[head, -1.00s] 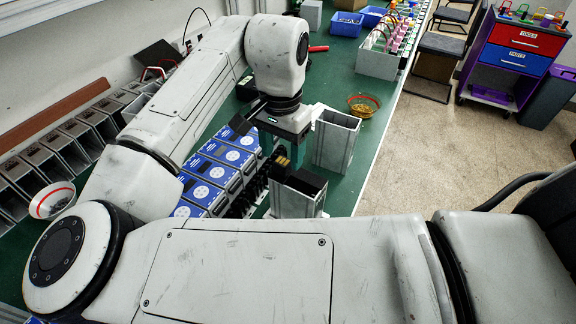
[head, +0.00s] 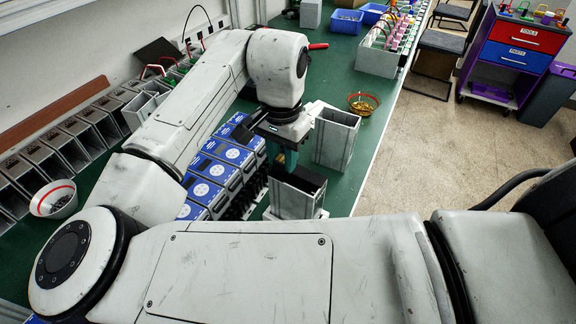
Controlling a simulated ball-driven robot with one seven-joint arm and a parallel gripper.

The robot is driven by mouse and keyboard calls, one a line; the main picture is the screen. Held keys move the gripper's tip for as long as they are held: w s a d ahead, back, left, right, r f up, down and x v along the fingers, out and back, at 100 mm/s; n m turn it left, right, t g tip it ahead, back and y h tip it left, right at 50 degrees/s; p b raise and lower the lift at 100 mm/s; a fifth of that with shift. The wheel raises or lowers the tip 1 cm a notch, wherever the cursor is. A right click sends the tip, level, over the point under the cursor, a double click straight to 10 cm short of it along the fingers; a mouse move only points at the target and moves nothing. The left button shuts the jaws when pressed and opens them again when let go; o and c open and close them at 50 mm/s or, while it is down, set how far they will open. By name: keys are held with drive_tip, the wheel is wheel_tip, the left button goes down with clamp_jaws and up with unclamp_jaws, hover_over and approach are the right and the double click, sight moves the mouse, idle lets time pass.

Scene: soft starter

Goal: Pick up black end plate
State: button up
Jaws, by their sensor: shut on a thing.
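No separate black end plate can be told apart with certainty.
Blue-and-white units (head: 208,190) stand in a row left of the housing, with black parts (head: 246,192) beside them. A second grey housing (head: 337,138) stands behind to the right, near a bowl of brass-coloured pieces (head: 362,104). Green bench (head: 372,141) shows on the right.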

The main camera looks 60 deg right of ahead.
drive_tip(key=shift+c, duration=0.7)
drive_tip(key=shift+r, duration=0.15)
